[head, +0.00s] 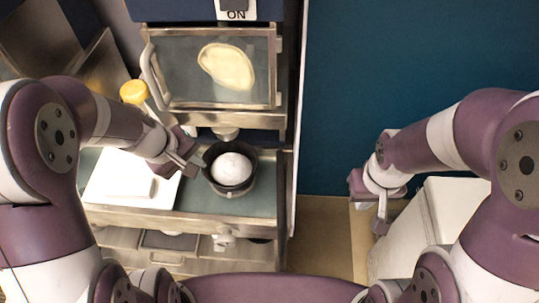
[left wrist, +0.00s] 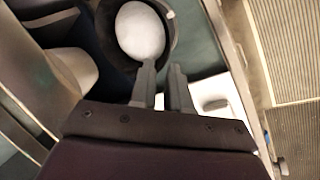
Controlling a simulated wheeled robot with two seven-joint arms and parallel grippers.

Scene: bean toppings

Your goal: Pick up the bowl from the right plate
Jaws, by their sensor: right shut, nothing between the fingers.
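A dark round bowl (head: 211,183) with a white rounded mass (head: 232,168) in it sits on the grey-green counter, right of a white tray. My left gripper (head: 192,163) is at the bowl's left side. My right gripper (head: 380,226) is shut and empty, far to the right. I cannot make out a plate under the bowl.
The white tray (head: 104,198) lies left of the bowl, partly under my left arm. A metal-framed glass panel (head: 180,85) stands behind it. A yellow-capped bottle (head: 133,92) is at the back left. A white box (head: 400,240) stands beside my right gripper.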

